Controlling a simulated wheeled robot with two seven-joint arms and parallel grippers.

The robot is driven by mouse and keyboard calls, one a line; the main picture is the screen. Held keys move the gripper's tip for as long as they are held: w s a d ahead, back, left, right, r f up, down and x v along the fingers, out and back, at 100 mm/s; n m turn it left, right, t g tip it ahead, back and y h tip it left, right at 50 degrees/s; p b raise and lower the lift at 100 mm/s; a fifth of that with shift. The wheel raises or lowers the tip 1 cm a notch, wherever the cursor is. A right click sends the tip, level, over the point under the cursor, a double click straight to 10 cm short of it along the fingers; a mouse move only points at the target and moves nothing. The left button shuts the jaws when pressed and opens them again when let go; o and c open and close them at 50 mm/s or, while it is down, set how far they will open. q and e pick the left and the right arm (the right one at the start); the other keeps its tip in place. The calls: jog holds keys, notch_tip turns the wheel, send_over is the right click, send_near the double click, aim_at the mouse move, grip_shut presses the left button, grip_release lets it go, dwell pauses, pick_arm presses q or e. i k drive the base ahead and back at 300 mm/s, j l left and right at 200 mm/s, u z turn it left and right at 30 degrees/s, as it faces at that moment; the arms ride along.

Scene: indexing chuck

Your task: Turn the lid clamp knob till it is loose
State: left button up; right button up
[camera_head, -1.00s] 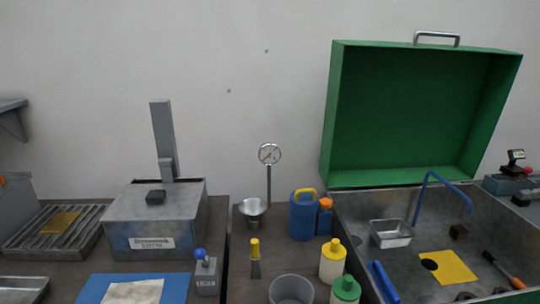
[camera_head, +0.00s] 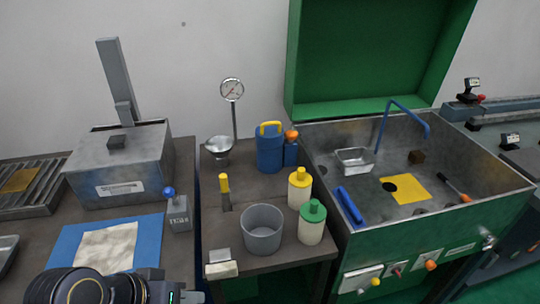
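A grey metal box (camera_head: 112,170) stands at the left with a small black block (camera_head: 116,142) on top. The washer tub (camera_head: 440,219) stands at the right with its green lid (camera_head: 365,60) raised. Its front carries a metal knob (camera_head: 488,241) near the right corner, an orange knob (camera_head: 431,265) and a red knob (camera_head: 397,271). I cannot tell which is the lid clamp knob. My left arm comes in at the bottom left, and its gripper (camera_head: 186,297) is mostly cut off by the lower edge, touching none of these knobs. My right gripper is out of view.
Between box and tub, a table holds a grey cup (camera_head: 262,229), a green-capped bottle (camera_head: 312,222), a yellow-capped bottle (camera_head: 299,187), a blue can (camera_head: 269,148), a funnel (camera_head: 219,150) and a gauge (camera_head: 232,90). A blue mat (camera_head: 67,240) lies at the left.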

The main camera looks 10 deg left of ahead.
aim_at(291, 136)
jog(key=i+l+u, duration=0.1)
jog(key=u, duration=0.3)
jog(key=i+l+u, duration=0.2)
jog(key=u, duration=0.2)
jog(key=i+l+u, duration=0.15)
jog(key=u, duration=0.3)
jog(key=l, duration=0.1)
